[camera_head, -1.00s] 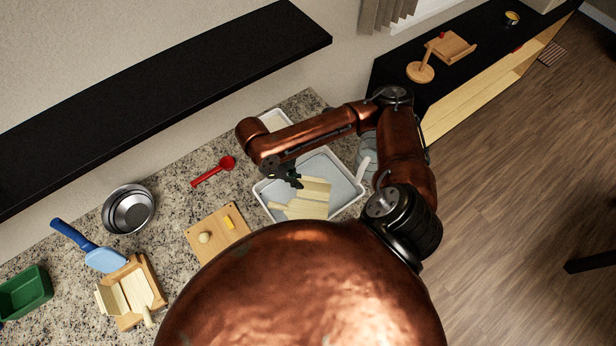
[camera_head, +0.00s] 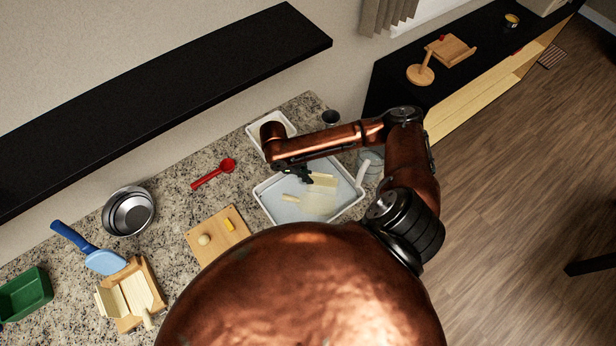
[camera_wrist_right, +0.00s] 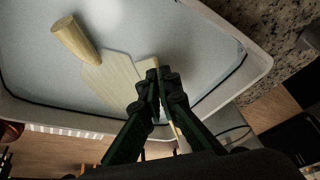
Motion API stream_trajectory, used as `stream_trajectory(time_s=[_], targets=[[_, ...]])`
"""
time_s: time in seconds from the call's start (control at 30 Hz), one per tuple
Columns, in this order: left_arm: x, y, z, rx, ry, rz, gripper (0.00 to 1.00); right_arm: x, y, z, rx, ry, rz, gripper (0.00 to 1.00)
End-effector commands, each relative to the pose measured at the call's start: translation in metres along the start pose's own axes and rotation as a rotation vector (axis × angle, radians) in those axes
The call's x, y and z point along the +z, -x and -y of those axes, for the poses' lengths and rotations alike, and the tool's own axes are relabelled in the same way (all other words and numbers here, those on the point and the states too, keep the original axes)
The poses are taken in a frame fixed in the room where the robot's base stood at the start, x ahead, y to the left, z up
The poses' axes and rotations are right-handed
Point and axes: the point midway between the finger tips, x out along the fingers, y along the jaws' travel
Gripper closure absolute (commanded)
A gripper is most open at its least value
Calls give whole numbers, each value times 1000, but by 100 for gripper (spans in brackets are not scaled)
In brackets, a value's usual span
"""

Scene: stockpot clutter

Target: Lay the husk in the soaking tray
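The white soaking tray (camera_head: 263,204) stands on the counter, with a pale, bluish floor. The husk (camera_head: 318,204) lies in it as a pale flat piece with a cone-shaped end pointing left; in the right wrist view the husk (camera_wrist_right: 118,82) shows from above. An upper pale panel stands up beside my right gripper (camera_head: 306,178); I cannot tell exactly how it joins the flat part. In the right wrist view the gripper (camera_wrist_right: 162,78) has its fingertips close together, with a pale edge beside and between them. My left gripper is out of view.
A red ladle (camera_head: 212,174), a wooden board (camera_head: 212,243), a steel bowl (camera_head: 129,212), a blue scoop (camera_head: 100,259), a wooden stand with pale panels (camera_head: 128,296) and a green bin (camera_head: 24,292) lie left. A small white tray (camera_head: 287,122) stands behind.

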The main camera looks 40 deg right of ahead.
Motion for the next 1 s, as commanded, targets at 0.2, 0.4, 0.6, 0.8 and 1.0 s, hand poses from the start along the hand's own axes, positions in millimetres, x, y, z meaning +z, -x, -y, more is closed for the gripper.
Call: stream_trajectory(time_s=[0.2,0.4,0.6,0.8,1.0], targets=[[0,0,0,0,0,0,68,0,0,0,1,0,2,91],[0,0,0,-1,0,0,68,0,0,0,0,0,2,78],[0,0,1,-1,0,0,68,0,0,0,0,0,1,78],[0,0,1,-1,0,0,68,1,12,1,-3,0,4,78],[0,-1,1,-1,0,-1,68,1,50,1,-4,1,6,78]])
